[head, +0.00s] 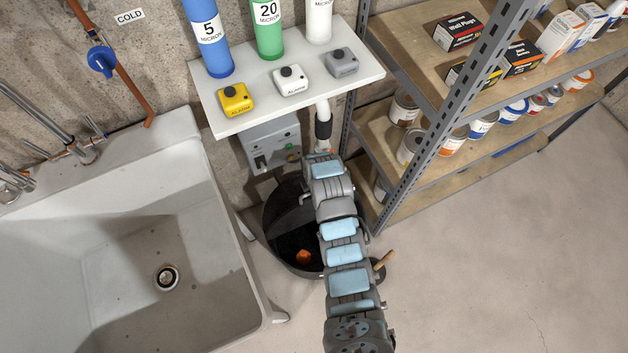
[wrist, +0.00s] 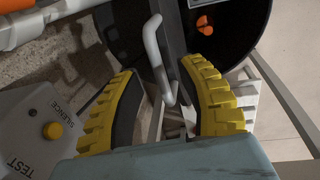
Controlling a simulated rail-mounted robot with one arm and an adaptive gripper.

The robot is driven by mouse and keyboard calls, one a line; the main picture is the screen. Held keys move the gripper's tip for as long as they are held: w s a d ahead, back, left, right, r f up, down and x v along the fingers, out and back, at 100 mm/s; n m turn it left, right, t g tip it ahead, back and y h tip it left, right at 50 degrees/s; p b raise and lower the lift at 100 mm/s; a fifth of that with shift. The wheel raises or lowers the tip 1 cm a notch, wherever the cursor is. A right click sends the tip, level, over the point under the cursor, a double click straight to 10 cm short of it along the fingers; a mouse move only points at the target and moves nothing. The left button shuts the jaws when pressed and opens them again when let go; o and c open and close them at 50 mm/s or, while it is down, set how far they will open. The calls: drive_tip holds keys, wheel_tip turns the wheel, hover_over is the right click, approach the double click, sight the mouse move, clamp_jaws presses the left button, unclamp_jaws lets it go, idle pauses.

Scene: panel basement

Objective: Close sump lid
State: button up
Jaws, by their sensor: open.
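The dark round sump (head: 285,225) stands on the floor between the sink and the shelves, partly hidden by my arm. An orange object (head: 303,257) shows inside it, and also in the wrist view (wrist: 205,25). A pale bent bar (wrist: 152,45), which looks like a handle, runs between the fingers of my gripper (wrist: 160,78) in the wrist view, with a dark surface behind it. I cannot tell whether that surface is the lid. The yellow-padded fingers are open, one on each side of the bar. In the head view my fingertips are hidden.
A grey control box (head: 273,145) is close beside my gripper; its TEST and SILENCE face shows in the wrist view (wrist: 40,125). A white shelf (head: 350,85) with alarms and filters overhangs it. The sink (head: 235,255) bounds the left, metal shelving (head: 412,150) the right. Floor at right is clear.

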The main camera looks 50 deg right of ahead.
drive_tip(key=shift+f, duration=0.5)
drive_tip(key=shift+c, duration=0.2)
drive_tip(key=shift+w, duration=0.1)
clamp_jaws()
